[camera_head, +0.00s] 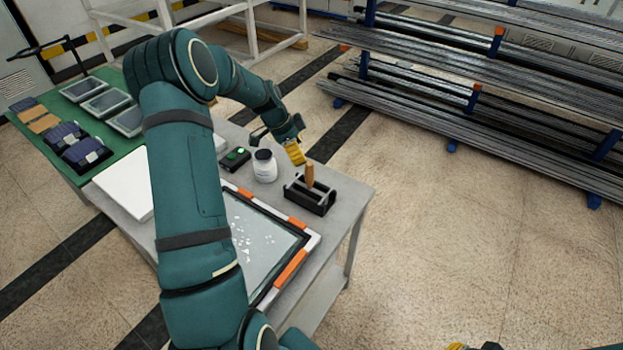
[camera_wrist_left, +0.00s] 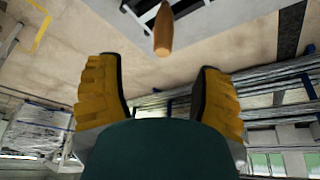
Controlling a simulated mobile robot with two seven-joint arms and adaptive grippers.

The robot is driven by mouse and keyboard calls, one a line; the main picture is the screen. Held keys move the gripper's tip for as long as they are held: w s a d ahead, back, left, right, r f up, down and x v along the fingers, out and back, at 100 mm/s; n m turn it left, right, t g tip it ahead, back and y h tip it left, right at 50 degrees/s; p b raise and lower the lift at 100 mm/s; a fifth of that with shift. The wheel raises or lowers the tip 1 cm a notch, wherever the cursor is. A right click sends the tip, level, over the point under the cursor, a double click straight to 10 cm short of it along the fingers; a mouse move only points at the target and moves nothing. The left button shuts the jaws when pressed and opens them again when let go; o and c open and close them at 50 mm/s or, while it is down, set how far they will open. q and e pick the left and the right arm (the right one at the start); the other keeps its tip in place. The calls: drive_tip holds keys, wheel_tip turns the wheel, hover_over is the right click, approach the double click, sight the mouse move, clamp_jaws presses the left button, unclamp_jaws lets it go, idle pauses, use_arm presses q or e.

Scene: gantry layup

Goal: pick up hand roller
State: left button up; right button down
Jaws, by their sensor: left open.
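The hand roller (camera_head: 310,174) shows as an upright wooden handle standing in a black holder (camera_head: 318,202) near the table's right corner. The roller's lower part is hidden in the holder. My left gripper (camera_head: 296,153) is above and just left of the handle, apart from it. In the left wrist view the two yellow fingers (camera_wrist_left: 157,95) are spread with nothing between them, and the wooden handle (camera_wrist_left: 162,32) is beyond them at the top middle.
A white jar (camera_head: 265,167) and a small black box with a green light (camera_head: 236,157) stand left of the holder. A framed glass panel (camera_head: 262,240) lies in front. Green-topped table (camera_head: 70,170) with trays is at left. Metal stock racks (camera_head: 480,90) stand behind.

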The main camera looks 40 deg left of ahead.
use_arm(q)
hover_over(312, 188)
drive_tip(key=f, duration=1)
drive_tip(key=shift+w+a+p, duration=0.25)
drive_tip(key=shift+p, duration=0.15)
clamp_jaws()
